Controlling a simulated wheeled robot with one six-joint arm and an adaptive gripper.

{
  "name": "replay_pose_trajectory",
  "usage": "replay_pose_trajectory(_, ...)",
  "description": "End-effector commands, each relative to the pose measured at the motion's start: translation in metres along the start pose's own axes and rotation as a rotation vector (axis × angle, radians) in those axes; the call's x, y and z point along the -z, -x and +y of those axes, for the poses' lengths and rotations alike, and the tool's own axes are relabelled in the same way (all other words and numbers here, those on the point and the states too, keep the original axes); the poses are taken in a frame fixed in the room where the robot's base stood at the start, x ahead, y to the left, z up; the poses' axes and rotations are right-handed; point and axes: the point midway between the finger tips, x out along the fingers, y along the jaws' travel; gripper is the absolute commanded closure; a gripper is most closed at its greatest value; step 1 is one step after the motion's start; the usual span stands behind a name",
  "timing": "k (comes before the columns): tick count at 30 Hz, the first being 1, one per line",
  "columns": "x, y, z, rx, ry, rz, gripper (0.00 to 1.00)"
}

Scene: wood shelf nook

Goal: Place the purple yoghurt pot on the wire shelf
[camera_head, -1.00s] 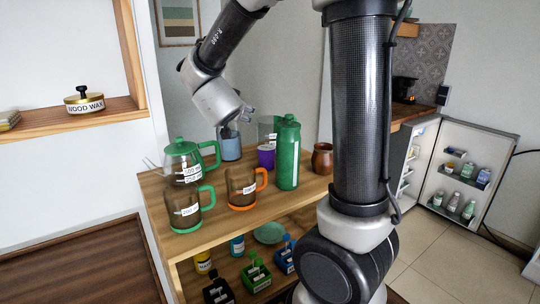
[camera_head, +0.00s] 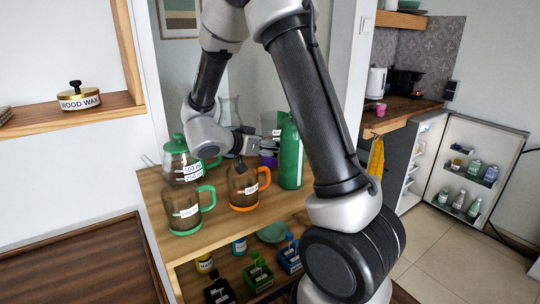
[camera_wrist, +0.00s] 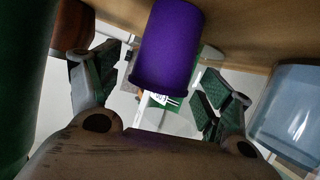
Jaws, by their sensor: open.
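The purple yoghurt pot (camera_wrist: 168,45) shows between my two spread fingers in the wrist view. In the head view only a small part of the pot (camera_head: 268,161) shows on the wooden shelf unit's top, behind the orange-handled mug and partly hidden by my gripper. My gripper (camera_head: 262,145) is open and low at the pot, left of the green bottle; it also shows in the wrist view (camera_wrist: 162,77). Gaps show between the pot and both fingers. No wire shelf can be made out for certain; the open fridge (camera_head: 413,163) at the right has shelves inside.
Close around the pot stand a green bottle (camera_head: 291,153), an orange-handled mug (camera_head: 243,187) and a clear container (camera_wrist: 290,110). A green-handled mug (camera_head: 183,211) and green-lidded pitcher (camera_head: 180,163) stand left. The fridge door (camera_head: 474,172) holds several bottles.

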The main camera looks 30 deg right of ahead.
Motion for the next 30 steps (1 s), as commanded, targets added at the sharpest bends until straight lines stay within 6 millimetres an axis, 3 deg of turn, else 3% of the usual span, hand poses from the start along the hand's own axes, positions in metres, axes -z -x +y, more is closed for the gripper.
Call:
replay_pose_trajectory(8,0.0,-0.003,0.0,0.001,-0.001,0.0,0.22)
replay_pose_trajectory(15,0.0,-0.003,0.0,0.001,-0.001,0.0,0.66)
replay_pose_trajectory(18,0.0,-0.003,0.0,0.001,-0.001,0.0,0.78)
replay_pose_trajectory(25,0.003,-0.002,0.0,0.002,-0.002,0.0,0.78)
replay_pose_trajectory(30,0.026,0.008,0.002,0.004,-0.008,0.001,0.78)
